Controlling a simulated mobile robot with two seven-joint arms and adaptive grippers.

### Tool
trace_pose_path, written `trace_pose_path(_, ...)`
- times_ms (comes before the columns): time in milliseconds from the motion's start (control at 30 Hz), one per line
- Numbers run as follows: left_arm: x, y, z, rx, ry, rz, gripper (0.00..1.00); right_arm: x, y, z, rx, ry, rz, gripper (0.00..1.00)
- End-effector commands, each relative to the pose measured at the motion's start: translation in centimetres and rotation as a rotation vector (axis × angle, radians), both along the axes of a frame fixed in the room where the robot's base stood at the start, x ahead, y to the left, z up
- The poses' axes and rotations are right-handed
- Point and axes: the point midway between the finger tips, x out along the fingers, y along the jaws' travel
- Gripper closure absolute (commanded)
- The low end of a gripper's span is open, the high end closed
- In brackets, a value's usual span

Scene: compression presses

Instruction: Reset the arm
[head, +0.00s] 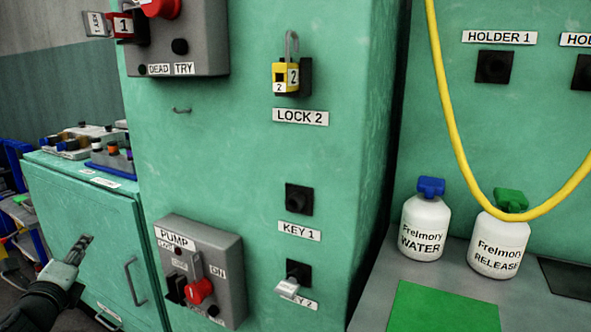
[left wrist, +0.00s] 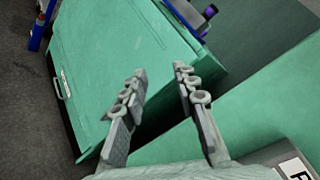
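My left gripper (head: 82,246) is at the lower left of the head view, in front of the green cabinet and left of the grey pump box. In the left wrist view its two fingers (left wrist: 160,85) stand apart with nothing between them. The green cabinet (left wrist: 120,60) lies beyond the fingers there. My right gripper is not in view.
The tall green press housing (head: 240,160) carries the pump box (head: 208,268), a yellow lock (head: 286,78) and a key (head: 288,288) in the lower key holder. Two white bottles, water (head: 425,228) and release (head: 498,246), stand on the right bench. A yellow hose (head: 455,150) hangs above them.

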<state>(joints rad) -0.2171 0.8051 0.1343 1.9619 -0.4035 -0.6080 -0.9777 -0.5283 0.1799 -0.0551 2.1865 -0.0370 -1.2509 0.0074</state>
Motion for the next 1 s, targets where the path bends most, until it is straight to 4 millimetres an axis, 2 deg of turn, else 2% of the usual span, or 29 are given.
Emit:
trace_pose_path(33,-1.4,-0.7,-3.7,-0.152,0.028,0.046,0.71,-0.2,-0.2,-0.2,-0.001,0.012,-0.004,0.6)
trace_pose_path(200,-6.9,-4.1,-15.0,-0.635,0.112,0.252,0.71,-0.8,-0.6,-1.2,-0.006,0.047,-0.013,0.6)
trace_pose_path(267,-9.2,-5.9,-18.6,-0.79,0.141,0.34,0.71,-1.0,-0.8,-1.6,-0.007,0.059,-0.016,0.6)
trace_pose_path(300,-10.8,-7.3,-20.8,-0.889,0.161,0.402,0.71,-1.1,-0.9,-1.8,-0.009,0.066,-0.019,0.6)
trace_pose_path(400,-15.2,-11.2,-25.7,-1.119,0.209,0.57,0.71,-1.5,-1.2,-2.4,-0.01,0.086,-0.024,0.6)
trace_pose_path(500,-19.4,-15.4,-29.4,-1.311,0.25,0.744,0.71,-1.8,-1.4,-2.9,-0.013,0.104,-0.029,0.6)
trace_pose_path(600,-23.0,-19.1,-31.7,-1.451,0.286,0.898,0.71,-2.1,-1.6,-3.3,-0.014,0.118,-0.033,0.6)
trace_pose_path(733,-25.9,-22.4,-33.2,-1.555,0.311,1.036,0.71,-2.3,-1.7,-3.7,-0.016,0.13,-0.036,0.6)
trace_pose_path(833,-26.9,-23.5,-33.6,-1.588,0.319,1.085,0.71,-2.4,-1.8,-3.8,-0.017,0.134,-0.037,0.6)
trace_pose_path(1000,-27.1,-23.7,-33.7,-1.595,0.32,1.097,0.71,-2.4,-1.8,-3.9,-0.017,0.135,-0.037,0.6)
